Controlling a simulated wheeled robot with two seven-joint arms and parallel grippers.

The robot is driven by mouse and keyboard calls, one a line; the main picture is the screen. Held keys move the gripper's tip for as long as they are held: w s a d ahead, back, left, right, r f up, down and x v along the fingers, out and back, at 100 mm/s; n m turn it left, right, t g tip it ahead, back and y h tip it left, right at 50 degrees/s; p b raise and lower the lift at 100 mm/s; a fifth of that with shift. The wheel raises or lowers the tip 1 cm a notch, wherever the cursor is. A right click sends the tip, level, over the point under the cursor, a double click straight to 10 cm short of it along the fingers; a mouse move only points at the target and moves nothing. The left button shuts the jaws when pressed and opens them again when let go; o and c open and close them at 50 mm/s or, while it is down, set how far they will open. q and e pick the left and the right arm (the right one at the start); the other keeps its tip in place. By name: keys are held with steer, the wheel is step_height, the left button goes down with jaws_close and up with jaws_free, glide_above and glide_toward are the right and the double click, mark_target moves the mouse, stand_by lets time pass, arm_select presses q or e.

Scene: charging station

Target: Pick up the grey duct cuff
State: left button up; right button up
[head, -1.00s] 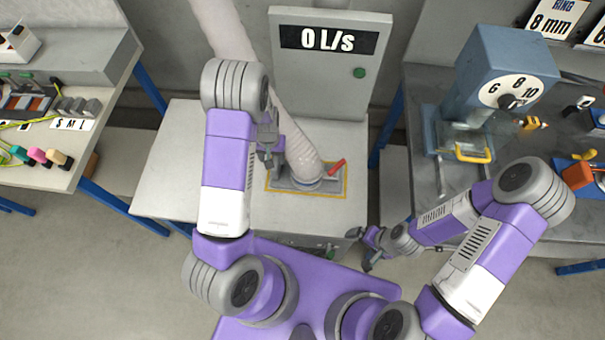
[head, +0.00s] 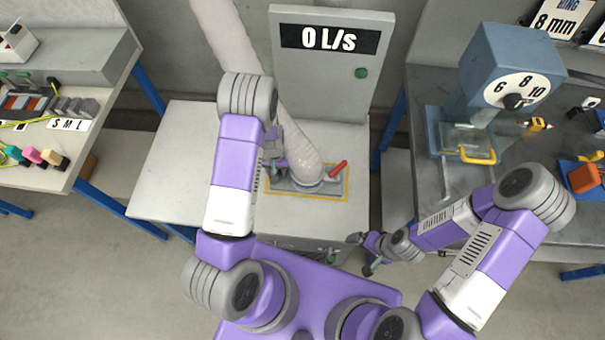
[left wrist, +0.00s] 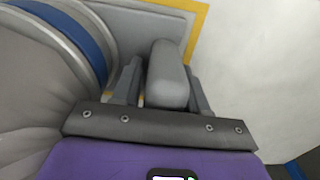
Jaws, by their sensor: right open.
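The pale ribbed duct (head: 298,145) comes down to a grey plate on the bench, with a blue band at its lower end. That end, which I take for the grey duct cuff (head: 306,183), sits within a yellow outline. My left gripper (head: 274,160) is at the left of the duct's lower end, partly hidden by its arm. In the left wrist view its fingers stand on either side of a grey rounded bar (left wrist: 168,75); I cannot tell whether they press on it. The ribbed duct fills the left there (left wrist: 35,90). My right gripper (head: 360,254) is open and empty by the bench's front right corner.
A red handle (head: 338,169) stands right of the duct end. A panel reading 0 L/s (head: 330,40) rises behind. A blue-grey machine with a dial (head: 505,85) stands on the right bench. The white bench top (head: 175,165) is clear at the left.

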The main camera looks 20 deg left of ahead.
arm_select(q)
jaws_close()
